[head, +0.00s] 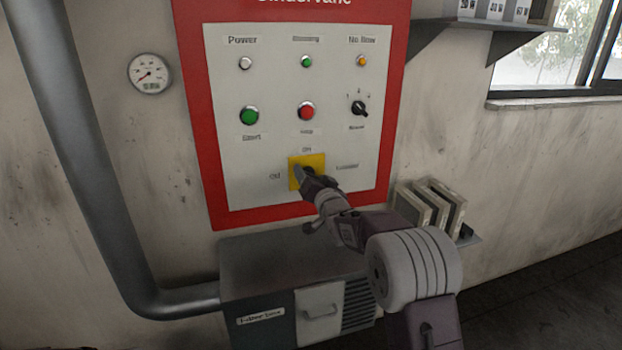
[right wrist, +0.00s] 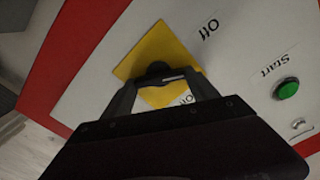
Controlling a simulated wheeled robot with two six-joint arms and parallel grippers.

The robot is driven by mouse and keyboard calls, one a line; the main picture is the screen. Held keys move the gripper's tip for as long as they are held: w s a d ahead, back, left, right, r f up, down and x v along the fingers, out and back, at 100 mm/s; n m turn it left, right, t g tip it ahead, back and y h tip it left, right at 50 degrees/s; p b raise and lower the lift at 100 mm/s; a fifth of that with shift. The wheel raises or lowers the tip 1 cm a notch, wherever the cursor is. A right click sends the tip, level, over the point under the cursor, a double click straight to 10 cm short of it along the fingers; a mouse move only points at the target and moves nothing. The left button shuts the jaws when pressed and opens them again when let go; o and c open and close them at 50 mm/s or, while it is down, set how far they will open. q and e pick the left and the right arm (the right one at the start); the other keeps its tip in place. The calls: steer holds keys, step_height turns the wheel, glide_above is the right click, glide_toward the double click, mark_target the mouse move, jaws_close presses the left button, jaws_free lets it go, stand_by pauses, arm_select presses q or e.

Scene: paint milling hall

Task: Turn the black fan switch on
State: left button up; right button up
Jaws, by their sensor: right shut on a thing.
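A yellow plate (head: 318,163) sits low on the grey control panel, with "On" above it, "Off" to its left and a blurred label to its right. My right gripper (head: 308,178) reaches it from the lower right and covers much of it. In the right wrist view, the black switch (right wrist: 157,69) on the yellow plate (right wrist: 150,48) shows between the fingers of my right gripper (right wrist: 160,82). The gripper is shut on the switch. Most of the switch is hidden, and I cannot tell its exact angle. My left gripper is not in view.
The red-framed panel also carries a green button (head: 249,115), a red button (head: 306,111) and another black knob (head: 359,108). A dark cabinet (head: 265,262) stands below the panel. A thick pipe (head: 75,140) runs at left. Several filter-like blocks (head: 412,205) stand on a shelf at right.

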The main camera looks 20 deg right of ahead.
steer(key=m, duration=0.8)
steer(key=m+p, duration=0.1)
steer(key=m, duration=0.2)
steer(key=shift+d+f+m, duration=0.15)
steer(key=shift+f+m, duration=0.1)
steer(key=shift+m, duration=0.15)
stand_by(0.4)
steer(key=o, duration=1.4)
steer(key=shift+c, duration=0.2)
steer(key=shift+s, duration=0.1)
steer(key=s+b, duration=0.1)
steer(key=s, duration=0.8)
steer(key=shift+d, duration=0.15)
